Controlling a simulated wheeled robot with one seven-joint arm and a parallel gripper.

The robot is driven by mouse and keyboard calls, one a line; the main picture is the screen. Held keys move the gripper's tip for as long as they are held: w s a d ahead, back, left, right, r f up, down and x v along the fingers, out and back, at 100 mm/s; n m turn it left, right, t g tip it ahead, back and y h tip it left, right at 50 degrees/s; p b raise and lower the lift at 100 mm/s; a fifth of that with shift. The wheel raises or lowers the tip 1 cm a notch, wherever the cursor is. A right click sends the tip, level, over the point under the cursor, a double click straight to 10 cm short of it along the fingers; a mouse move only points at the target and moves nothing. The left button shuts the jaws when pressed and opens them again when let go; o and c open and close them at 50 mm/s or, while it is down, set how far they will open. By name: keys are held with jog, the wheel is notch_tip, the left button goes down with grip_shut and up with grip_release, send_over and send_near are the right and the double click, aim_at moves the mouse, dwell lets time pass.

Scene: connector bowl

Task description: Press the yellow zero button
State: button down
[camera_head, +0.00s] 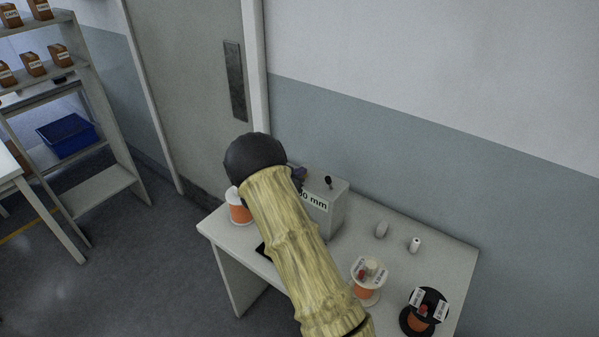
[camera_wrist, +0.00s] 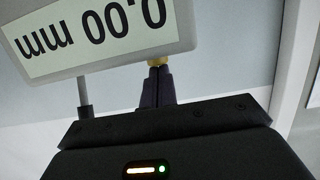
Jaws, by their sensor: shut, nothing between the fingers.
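The grey measuring box (camera_head: 338,205) stands on the white table, with a label whose visible part reads "0 mm" in the head view. In the wrist view the box (camera_wrist: 150,54) appears upside down and its label reads "0.00 mm". The yellow button (camera_wrist: 157,61) is at the box's edge, partly hidden by my fingertips. My gripper (camera_wrist: 157,72) is shut and empty, its dark fingertips at the button. I cannot tell whether they press it or only touch it. In the head view my arm hides the box's left part and the button; a little of my gripper (camera_head: 299,174) shows.
A white spool with orange winding (camera_head: 240,211) stands left of my arm. Another such spool (camera_head: 367,294) and a black spool (camera_head: 411,322) stand at front right. Two small white pieces (camera_head: 381,230) (camera_head: 415,245) lie right of the box. A wall runs behind the table (camera_head: 450,254).

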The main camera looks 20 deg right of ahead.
notch_tip(320, 180, up, 3)
jog(key=shift+r+p, duration=0.15)
jog(key=shift+p, duration=0.5)
jog(key=b+v, duration=0.3)
jog(key=v, duration=0.6)
jog(key=shift+s+a, duration=0.3)
jog(key=s+a+r+n+y, duration=0.2)
jog(key=s+a+n+y, duration=0.4)
jog(key=s+n+y, duration=0.45)
jog(key=s+d+f+g+y, duration=0.1)
jog(key=s+g, duration=0.4)
jog(key=s, duration=1.3)
jog(key=shift+s+f+n+g+y, duration=0.3)
jog(key=shift+s+f+n+y, duration=0.1)
jog(key=shift+y, duration=0.25)
